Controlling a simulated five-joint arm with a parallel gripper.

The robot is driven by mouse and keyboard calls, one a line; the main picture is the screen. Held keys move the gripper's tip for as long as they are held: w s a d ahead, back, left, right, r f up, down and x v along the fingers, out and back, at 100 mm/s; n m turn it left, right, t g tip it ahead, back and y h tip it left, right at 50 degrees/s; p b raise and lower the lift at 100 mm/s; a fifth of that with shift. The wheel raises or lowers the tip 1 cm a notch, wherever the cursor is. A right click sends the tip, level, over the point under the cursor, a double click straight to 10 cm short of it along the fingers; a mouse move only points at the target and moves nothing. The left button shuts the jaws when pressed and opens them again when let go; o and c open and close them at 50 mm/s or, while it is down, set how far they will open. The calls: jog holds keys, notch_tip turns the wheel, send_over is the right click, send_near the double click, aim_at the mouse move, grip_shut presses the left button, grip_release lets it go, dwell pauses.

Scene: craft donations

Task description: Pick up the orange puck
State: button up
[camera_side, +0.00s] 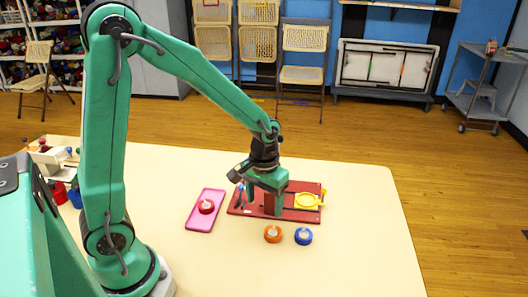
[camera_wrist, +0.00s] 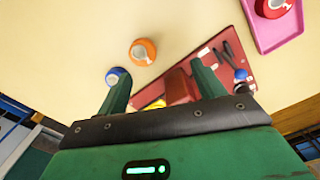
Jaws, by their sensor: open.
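The orange puck (camera_side: 273,234) lies on the cream table, just in front of the red board, with a pale spot on its top. In the wrist view the orange puck (camera_wrist: 143,51) lies beyond my fingertips and a little left of the gap between them. My gripper (camera_side: 272,205) is above the red board, behind the orange puck in the side view. In the wrist view my gripper (camera_wrist: 158,78) shows two green fingers spread apart with nothing held between them.
A blue puck (camera_side: 303,236) lies right of the orange one. A red puck (camera_side: 206,206) sits on a pink tray (camera_side: 198,223) to the left. The red board (camera_side: 310,214) carries a yellow ring (camera_side: 307,201) and a red block (camera_wrist: 178,86). The front of the table (camera_side: 340,265) is clear.

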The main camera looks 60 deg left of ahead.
aim_at(273, 232)
jog(key=shift+w+d+f+n, duration=0.15)
jog(key=shift+d+n, duration=0.1)
jog(key=shift+d, duration=0.5)
jog(key=shift+w+d+r+n, duration=0.1)
jog(key=shift+d+n, duration=0.15)
jog(key=shift+d, duration=0.5)
jog(key=shift+f, duration=1.35)
jog(key=shift+f, duration=0.1)
jog(key=shift+f, duration=2.5)
jog(key=c, duration=1.1)
